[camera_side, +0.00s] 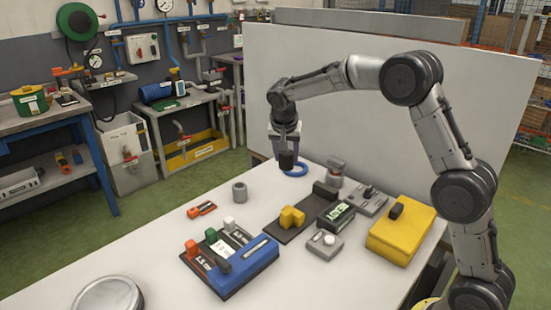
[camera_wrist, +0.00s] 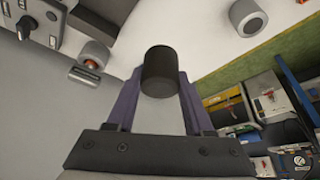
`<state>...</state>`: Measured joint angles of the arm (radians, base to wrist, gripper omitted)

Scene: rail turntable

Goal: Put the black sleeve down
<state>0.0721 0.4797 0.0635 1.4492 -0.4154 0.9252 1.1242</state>
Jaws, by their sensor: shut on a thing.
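The black sleeve (camera_side: 287,161) is a short dark cylinder. My gripper (camera_side: 286,152) is shut on it and holds it above the far part of the white table (camera_side: 140,240). In the wrist view the sleeve (camera_wrist: 159,70) sits between the two purple fingers of my gripper (camera_wrist: 160,92). A blue ring (camera_side: 300,172) lies on the table, partly hidden behind the sleeve in the side view. The ring does not show in the wrist view.
A blue switch box (camera_side: 245,270), yellow blocks (camera_side: 291,218), a dark box (camera_side: 336,215) and a yellow case (camera_side: 400,236) fill the middle and right. The table's left part is mostly clear.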

